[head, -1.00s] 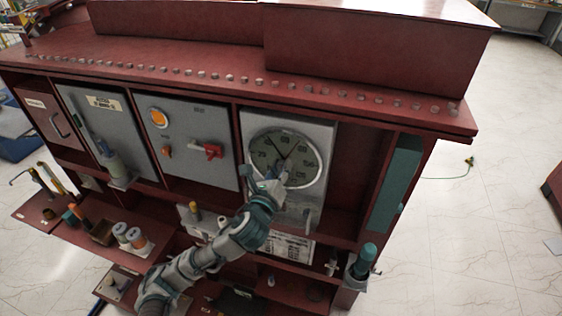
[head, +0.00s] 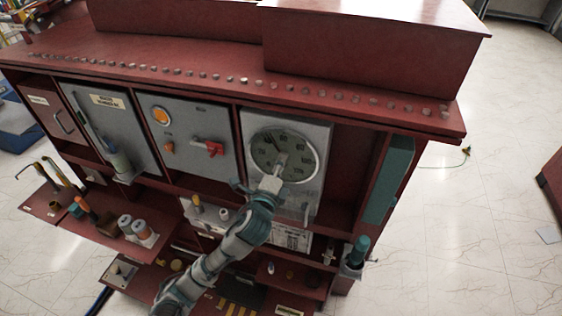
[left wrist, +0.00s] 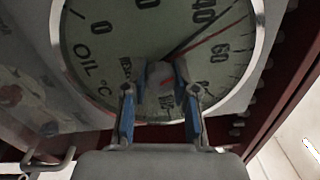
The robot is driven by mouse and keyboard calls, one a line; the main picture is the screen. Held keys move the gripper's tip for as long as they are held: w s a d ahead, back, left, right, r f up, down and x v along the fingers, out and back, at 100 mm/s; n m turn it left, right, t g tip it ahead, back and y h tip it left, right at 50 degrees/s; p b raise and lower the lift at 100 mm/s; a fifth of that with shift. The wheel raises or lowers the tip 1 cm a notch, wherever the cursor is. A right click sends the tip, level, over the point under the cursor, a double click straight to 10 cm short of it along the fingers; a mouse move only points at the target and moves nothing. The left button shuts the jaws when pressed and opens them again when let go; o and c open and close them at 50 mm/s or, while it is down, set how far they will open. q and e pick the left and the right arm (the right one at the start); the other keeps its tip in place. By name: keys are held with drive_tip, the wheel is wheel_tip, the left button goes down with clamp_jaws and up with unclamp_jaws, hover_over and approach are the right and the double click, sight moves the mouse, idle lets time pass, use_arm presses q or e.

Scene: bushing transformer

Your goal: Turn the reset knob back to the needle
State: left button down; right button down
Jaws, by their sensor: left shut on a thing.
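The reset knob (left wrist: 160,74) is a pale piece at the dial's centre. My left gripper (head: 276,178) reaches it from below, its two blue fingers (left wrist: 160,88) shut on the knob from both sides. A dark needle (left wrist: 208,30) points near 40. A red needle (left wrist: 222,30) lies beside it on the 60 side, with a small gap. My right gripper is out of view.
A grey panel with a red switch (head: 208,147) and an orange lamp (head: 161,116) is left of the gauge. A handle (head: 305,212) hangs below the gauge. A teal-capped bottle (head: 359,250) stands lower right. Shelves with small parts lie lower left.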

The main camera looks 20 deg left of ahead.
use_arm(q)
drive_tip(key=shift+f+n, duration=0.1)
drive_tip(key=shift+n, duration=0.6)
drive_tip(key=shift+p, duration=0.3)
drive_tip(key=c, duration=0.9)
unclamp_jaws()
drive_tip(key=shift+w, duration=0.1)
drive_tip(key=shift+w+a, duration=0.1)
drive_tip(key=s, duration=0.7)
drive_tip(key=shift+s+a+f, duration=0.15)
drive_tip(key=shift+s+f, duration=0.05)
drive_tip(key=shift+f, duration=0.05)
